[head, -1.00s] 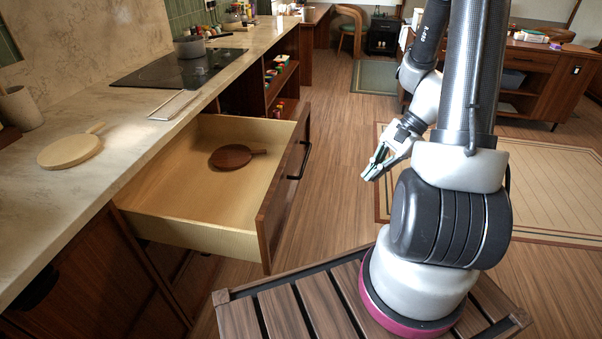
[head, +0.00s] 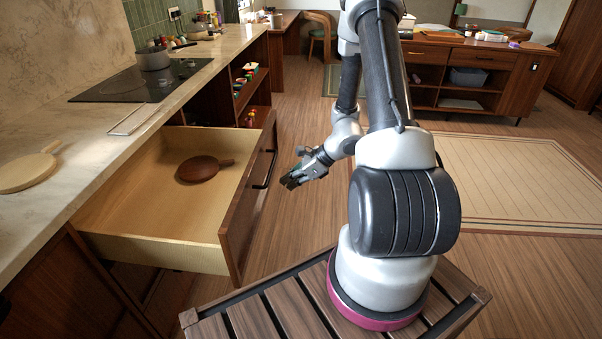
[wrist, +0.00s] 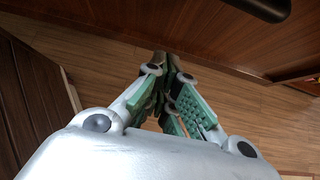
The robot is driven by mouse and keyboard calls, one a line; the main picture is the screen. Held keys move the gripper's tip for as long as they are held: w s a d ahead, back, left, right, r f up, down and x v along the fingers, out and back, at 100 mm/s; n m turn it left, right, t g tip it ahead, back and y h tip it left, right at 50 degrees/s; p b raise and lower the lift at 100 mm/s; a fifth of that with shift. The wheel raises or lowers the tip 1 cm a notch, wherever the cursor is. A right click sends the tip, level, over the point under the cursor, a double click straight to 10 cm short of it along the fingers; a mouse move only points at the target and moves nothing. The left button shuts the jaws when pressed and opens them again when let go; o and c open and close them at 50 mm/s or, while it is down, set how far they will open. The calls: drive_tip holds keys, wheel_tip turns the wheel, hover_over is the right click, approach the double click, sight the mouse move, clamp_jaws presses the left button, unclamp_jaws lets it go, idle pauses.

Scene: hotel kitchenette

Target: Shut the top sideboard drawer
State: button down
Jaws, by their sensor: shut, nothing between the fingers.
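The top drawer (head: 150,240) of the counter unit is pulled far out in the head view. Its wooden front (head: 244,205) has a dark bar handle (head: 270,160). A round dark wooden board (head: 198,169) with a short handle lies inside. My gripper (head: 291,180) is outside the drawer, just right of the handle and apart from it, with its fingers pointing left toward the front. In the wrist view my gripper (wrist: 165,75) has its fingertips together and holds nothing. A dark bar, seemingly the handle (wrist: 262,8), crosses the top right of that view.
The stone counter (head: 105,160) carries a cooktop (head: 130,84), a pot (head: 152,59) and a pale round board (head: 28,172). An open shelf (head: 252,90) stands beyond the drawer. A sideboard (head: 490,75) stands at the back right. The wooden floor right of the drawer is clear.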

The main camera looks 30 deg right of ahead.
sight(264, 190)
drive_tip(key=w+a, duration=0.2)
drive_tip(key=a, duration=0.2)
drive_tip(key=shift+w+f, duration=0.4)
